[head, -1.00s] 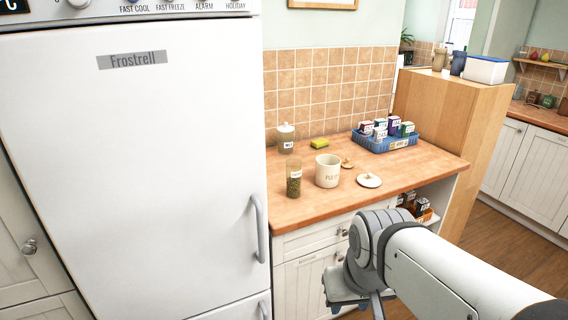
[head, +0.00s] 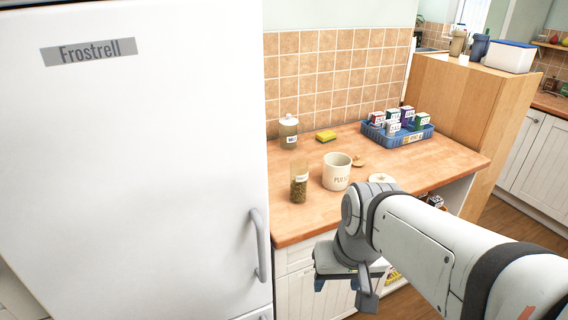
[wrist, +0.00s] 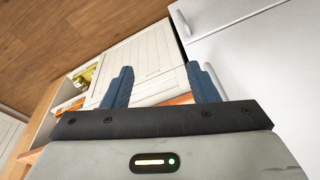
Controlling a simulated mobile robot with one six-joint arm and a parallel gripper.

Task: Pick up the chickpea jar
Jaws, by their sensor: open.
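Two labelled jars stand on the wooden counter, and I cannot read which is the chickpea jar. The front glass jar (head: 299,186) is upright, part filled with greenish-brown contents, left of a cream pot (head: 337,171) lettered like "PULSES". The back jar (head: 288,133) has a pale lid and stands near the tiles. My gripper (head: 338,285) is low in front of the counter, below and apart from both jars. In the wrist view my gripper (wrist: 160,70) has its blue fingers spread with nothing between them; no jar shows there.
A tall white fridge (head: 140,160) with a grey handle borders the counter (head: 400,165) on the left. A wooden partition (head: 455,105) stands at right.

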